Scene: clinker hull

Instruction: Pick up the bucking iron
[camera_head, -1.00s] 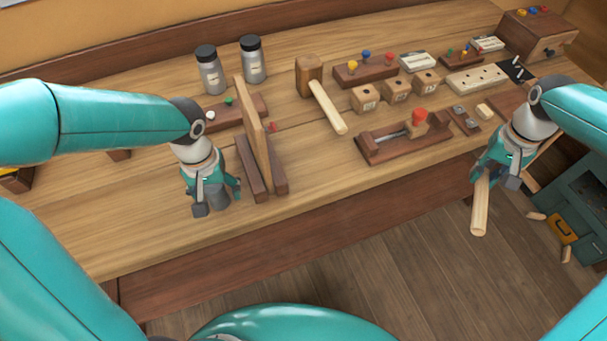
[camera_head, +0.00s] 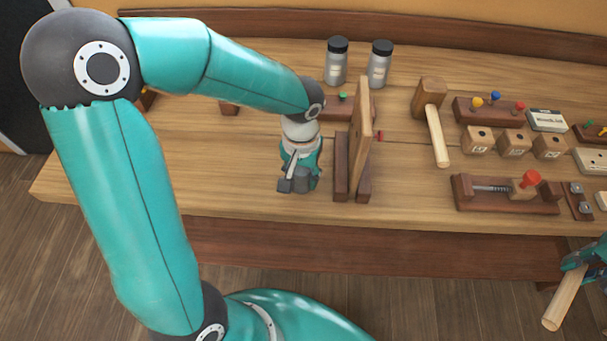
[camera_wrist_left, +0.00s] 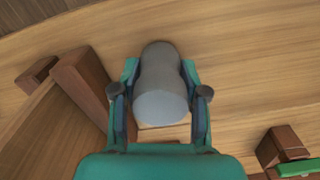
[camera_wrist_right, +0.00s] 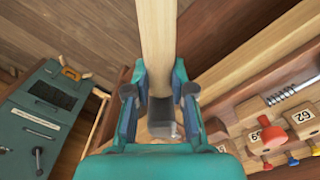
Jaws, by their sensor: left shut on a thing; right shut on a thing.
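The bucking iron (camera_wrist_left: 160,95) is a smooth grey, waisted metal block. In the left wrist view it sits between the fingers of my left gripper (camera_wrist_left: 160,96), which is shut on it. In the head view my left gripper (camera_head: 301,182) points down at the bench, left of an upright board, and mostly hides the iron (camera_head: 303,179). I cannot tell whether the iron touches the bench. My right gripper (camera_wrist_right: 158,90) is shut on a hammer with a pale wooden handle (camera_wrist_right: 157,40) and dark head; the handle (camera_head: 564,300) shows at the head view's right edge.
The upright board (camera_head: 360,130) stands in a dark wooden holder close right of my left gripper. Two jars (camera_head: 336,65) stand behind. A mallet (camera_head: 436,130), numbered blocks (camera_head: 514,143) and a clamp fixture (camera_head: 505,195) lie to the right.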

